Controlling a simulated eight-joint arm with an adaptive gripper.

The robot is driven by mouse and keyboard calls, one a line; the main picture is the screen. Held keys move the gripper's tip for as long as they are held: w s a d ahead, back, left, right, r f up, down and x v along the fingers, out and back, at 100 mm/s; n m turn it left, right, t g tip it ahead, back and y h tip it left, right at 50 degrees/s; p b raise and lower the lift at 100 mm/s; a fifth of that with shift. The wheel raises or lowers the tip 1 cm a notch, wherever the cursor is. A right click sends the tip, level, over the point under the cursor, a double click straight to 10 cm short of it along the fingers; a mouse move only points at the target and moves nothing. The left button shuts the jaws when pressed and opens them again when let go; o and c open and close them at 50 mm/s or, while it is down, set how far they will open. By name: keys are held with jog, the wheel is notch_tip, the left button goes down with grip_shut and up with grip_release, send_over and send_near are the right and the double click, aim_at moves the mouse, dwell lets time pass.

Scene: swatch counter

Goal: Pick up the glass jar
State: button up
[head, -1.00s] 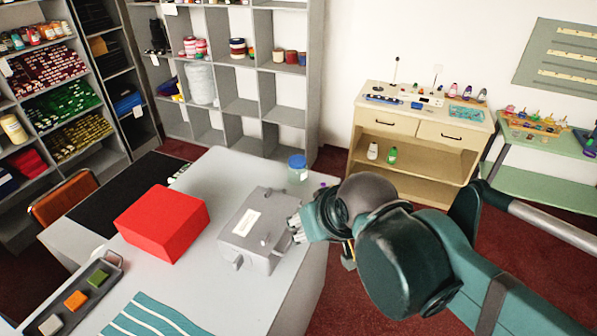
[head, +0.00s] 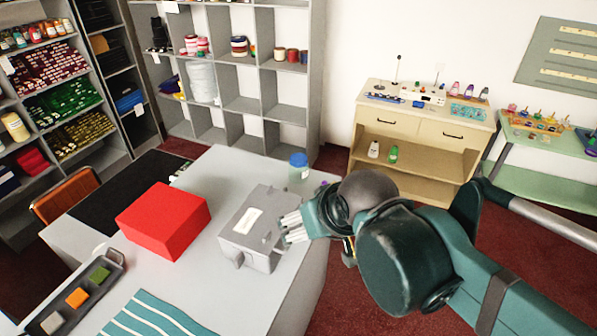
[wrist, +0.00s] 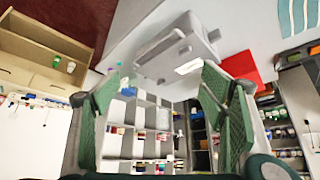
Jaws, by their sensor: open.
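The glass jar (head: 298,172) stands upright on the counter near its far right corner, in the head view. It is clear with a blue lid. My gripper (head: 292,228) is on the near side of the jar, beside the right side of a grey box, apart from the jar. In the wrist view my gripper (wrist: 160,105) has its two green fingers wide apart with nothing between them. I cannot pick out the jar for certain in the wrist view.
The grey box (head: 243,221) with a white label stands close to my fingers. A red box (head: 165,222) is left of it. A tray (head: 110,262) of coloured blocks and a striped teal cloth (head: 140,318) lie nearer. Shelves and a wooden cabinet (head: 430,150) stand behind.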

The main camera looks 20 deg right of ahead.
jog(key=w, duration=0.1)
jog(key=m+g+h+b, duration=0.2)
jog(key=m+g+h, duration=0.1)
jog(key=m, duration=0.4)
send_over(298, 158)
jog(key=s+a, duration=0.5)
jog(key=s, duration=0.5)
notch_tip(298, 158, down, 9)
jog(key=shift+m+g, duration=0.3)
jog(key=shift+m, duration=0.6)
jog(key=w+d+f, duration=0.1)
jog(key=w+f, duration=0.2)
jog(key=w+d+f, duration=0.2)
jog(key=w+f, duration=0.1)
jog(key=f, duration=0.1)
jog(key=w+d+f, duration=0.1)
jog(key=w+f, duration=0.2)
jog(key=f, duration=0.1)
jog(key=shift+w+d+f, duration=0.1)
jog(key=shift+d+f, duration=0.15)
jog(key=shift+d, duration=0.05)
jog(key=shift+w+d+f, duration=0.1)
jog(key=shift+w+f, duration=0.1)
jog(key=shift+f, duration=0.2)
jog(key=shift+w+d+f, duration=0.15)
jog(key=shift+f, duration=0.35)
jog(key=shift+x, duration=0.75)
